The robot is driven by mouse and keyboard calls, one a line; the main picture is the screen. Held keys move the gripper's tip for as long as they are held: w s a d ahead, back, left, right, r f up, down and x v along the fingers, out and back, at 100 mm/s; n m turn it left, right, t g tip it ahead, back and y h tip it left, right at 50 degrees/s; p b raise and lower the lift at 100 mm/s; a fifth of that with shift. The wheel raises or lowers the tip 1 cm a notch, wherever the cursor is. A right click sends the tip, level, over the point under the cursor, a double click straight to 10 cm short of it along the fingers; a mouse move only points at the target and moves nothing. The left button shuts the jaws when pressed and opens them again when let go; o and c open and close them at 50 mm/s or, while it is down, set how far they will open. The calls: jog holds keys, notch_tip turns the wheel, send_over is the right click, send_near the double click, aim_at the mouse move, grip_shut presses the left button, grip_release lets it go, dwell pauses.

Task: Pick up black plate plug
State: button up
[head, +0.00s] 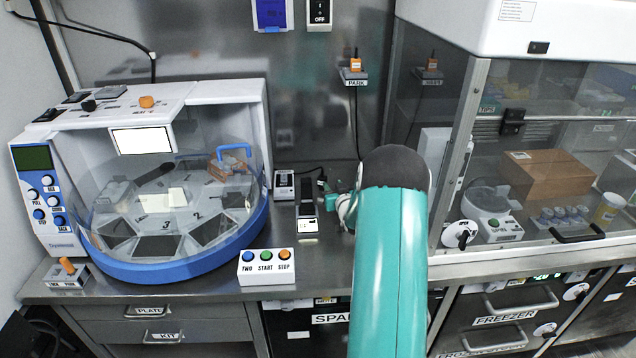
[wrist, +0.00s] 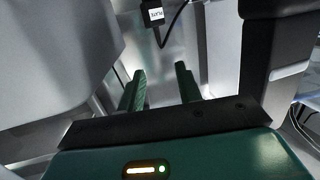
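The black plate plug (wrist: 154,17) shows at the top of the wrist view, with a white label reading PLATE and a black cable curving off to its right. My gripper (wrist: 160,72) is open, its two green fingers apart with nothing between them. The plug is beyond the fingertips, roughly in line with the gap and a little left of its middle. It does not appear to touch either finger. In the head view my teal arm hides most of the gripper, and I cannot make out the plug there.
A white and blue machine (head: 150,262) with a clear cover stands on the left of the steel bench. A button box (head: 266,267) and small devices (head: 307,208) sit beside my arm. An orange plug (head: 356,66) hangs above PARK. A glass-fronted cabinet (head: 590,240) fills the right.

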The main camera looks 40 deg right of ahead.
send_near(325, 176)
jog(key=w+r, duration=0.2)
jog(key=w, duration=0.1)
jog(key=shift+r, duration=0.2)
jog(key=x, duration=0.3)
jog(key=shift+w+d+f, duration=0.1)
jog(key=shift+w+f, duration=0.1)
jog(key=shift+f, duration=0.05)
jog(key=shift+w+d, duration=0.3)
jog(key=shift+w, duration=0.3)
jog(key=shift+c, duration=0.2)
grip_shut()
